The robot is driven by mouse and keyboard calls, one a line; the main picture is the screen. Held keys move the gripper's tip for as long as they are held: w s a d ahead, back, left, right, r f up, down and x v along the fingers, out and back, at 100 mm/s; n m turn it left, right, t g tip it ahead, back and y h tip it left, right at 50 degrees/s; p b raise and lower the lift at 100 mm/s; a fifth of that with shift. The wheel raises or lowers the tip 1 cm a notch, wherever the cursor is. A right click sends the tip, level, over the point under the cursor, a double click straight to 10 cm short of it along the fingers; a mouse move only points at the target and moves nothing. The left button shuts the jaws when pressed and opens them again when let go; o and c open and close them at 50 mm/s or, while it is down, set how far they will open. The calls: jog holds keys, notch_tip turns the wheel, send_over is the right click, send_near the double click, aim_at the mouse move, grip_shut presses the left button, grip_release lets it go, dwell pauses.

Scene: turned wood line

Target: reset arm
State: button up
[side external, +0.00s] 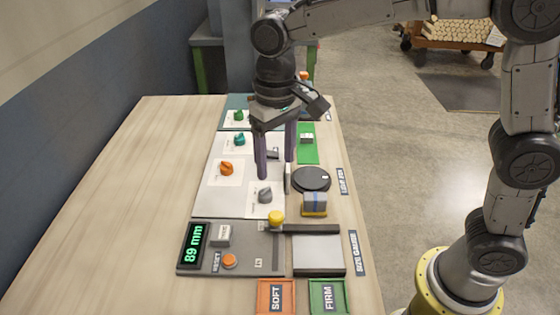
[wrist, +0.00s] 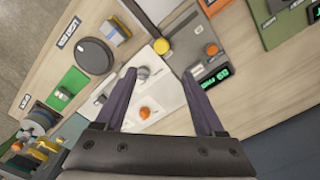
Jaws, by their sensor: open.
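My gripper (side external: 276,170) is open and empty, its fingers pointing down above the white knob panel (side external: 209,190). In the wrist view the open fingers (wrist: 159,74) have a grey knob (wrist: 142,72) and an orange knob (wrist: 145,112) showing between them. The grey knob (side external: 265,195) and orange knob (side external: 226,168) also show in the side view, with a teal knob (side external: 239,139) and a green knob (side external: 238,116) farther back. A block with a yellow base and blue stripe (side external: 314,204) stands in front of a black round disc (side external: 311,179), apart from my gripper.
The size gauge (side external: 235,248) has a yellow knob (side external: 276,217), an orange reset button (side external: 230,261) and a display (side external: 194,245) reading 89 mm. The SOFT tray (side external: 262,290) and FIRM tray (side external: 342,287) are at the front. A green pad (side external: 308,155) holds a small block. The table's left side is clear.

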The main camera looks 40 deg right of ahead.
jog(key=s+d+r+m+t, duration=0.2)
jog(key=s+d+r+t, duration=0.2)
jog(key=s+d+r, duration=0.55)
jog(key=s+d+f+n+t, duration=0.1)
jog(key=s+d+f+n, duration=0.1)
jog(key=s+d+f, duration=0.4)
jog(key=s+f, duration=0.2)
jog(key=s, duration=0.2)
jog(key=shift+s+t, duration=0.2)
jog(key=shift+t, duration=0.1)
jog(key=shift+r, duration=0.1)
